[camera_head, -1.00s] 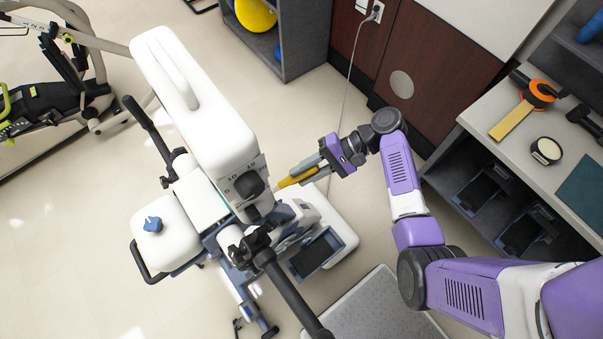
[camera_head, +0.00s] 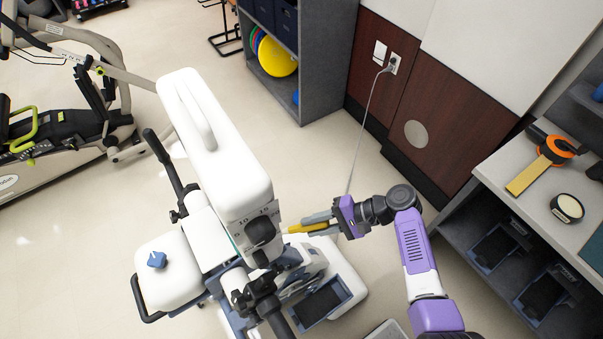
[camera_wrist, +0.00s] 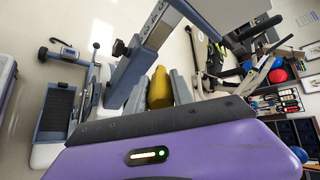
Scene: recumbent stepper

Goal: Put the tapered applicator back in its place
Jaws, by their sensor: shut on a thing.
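My gripper (camera_head: 322,222) is shut on the tapered applicator (camera_head: 306,228), a yellow tapered piece pointing left. In the head view its tip is close to the black knob and number scale on the white stepper column; I cannot tell if it touches. In the wrist view the yellow applicator (camera_wrist: 160,88) sits between the two grey fingers (camera_wrist: 161,92). The place where the applicator belongs cannot be made out with certainty.
The white recumbent stepper (camera_head: 215,150) stands left of my gripper, with its seat (camera_head: 165,262) at lower left. A cord (camera_head: 366,130) hangs from the wall outlet.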

